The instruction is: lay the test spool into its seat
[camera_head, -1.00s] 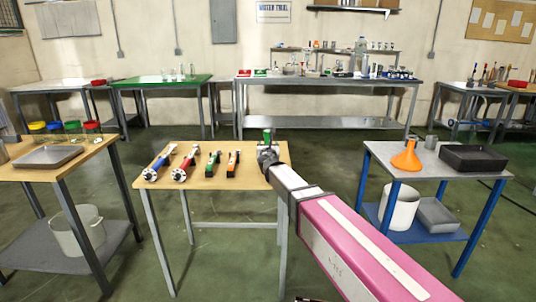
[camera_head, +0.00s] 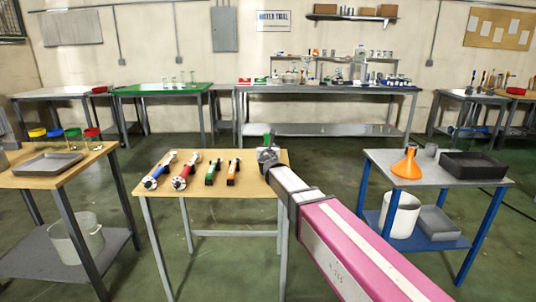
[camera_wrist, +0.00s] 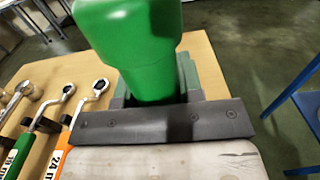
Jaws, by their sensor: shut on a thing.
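My gripper (camera_head: 268,155) is over the right back part of the small wooden table (camera_head: 220,218). It is shut on a green piece (camera_head: 267,138), which fills the upper middle of the wrist view (camera_wrist: 150,50). That piece is upright, with a wide rounded top and a narrower body. I cannot tell whether it is the test spool. Grey-green parts (camera_wrist: 188,75) flank its lower end. A blue piece (camera_head: 160,168) and a red piece (camera_head: 186,172) with pale flanged ends lie at the table's left. I cannot make out a seat.
A green-handled wrench (camera_head: 213,172) and an orange-handled wrench (camera_head: 233,172) lie left of my gripper. A blue-legged cart (camera_head: 430,175) at the right bears an orange funnel (camera_head: 408,165) and a black tray (camera_head: 473,165). The table's front right is bare.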

